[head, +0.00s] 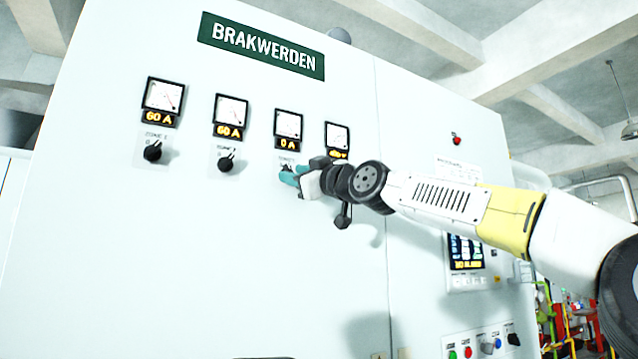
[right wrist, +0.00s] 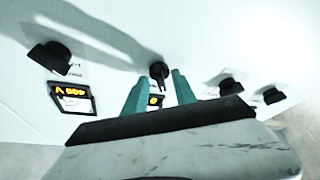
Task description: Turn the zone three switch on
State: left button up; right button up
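The zone three switch is a black rotary knob (right wrist: 158,71) on the pale cabinet front, below the third meter (head: 288,123), which reads 0 A. In the right wrist view it shows between the teal fingertips of my right gripper (right wrist: 158,79), with a gap on each side. In the head view the right gripper (head: 292,176) is at the panel and mostly hides this knob. The right gripper is open, with nothing held. My left gripper is not in view.
Two knobs (head: 152,151) (head: 226,162) to the left sit under meters reading 60 A. A fourth knob (right wrist: 50,58) neighbours zone three, by a display reading 400 V. A screen (head: 465,252) and coloured buttons (head: 468,351) are lower right.

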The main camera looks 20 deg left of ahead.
grip_shut()
jog(key=shift+m, duration=0.3)
jog(key=shift+s+a+m+t+h, duration=0.15)
jog(key=shift+m+t+h, duration=0.9)
jog(key=shift+m, duration=1.75)
jog(key=shift+s+a+m+t+h, duration=0.15)
jog(key=shift+m+t+h, duration=0.85)
jog(key=shift+m, duration=1.8)
jog(key=shift+s+a+m+t+h, duration=0.15)
jog(key=shift+m+t+h, duration=0.5)
jog(key=shift+m+t, duration=1.45)
jog(key=shift+m+g, duration=0.75)
jog(key=shift+m, duration=0.15)
jog(key=shift+d, duration=0.1)
grip_release()
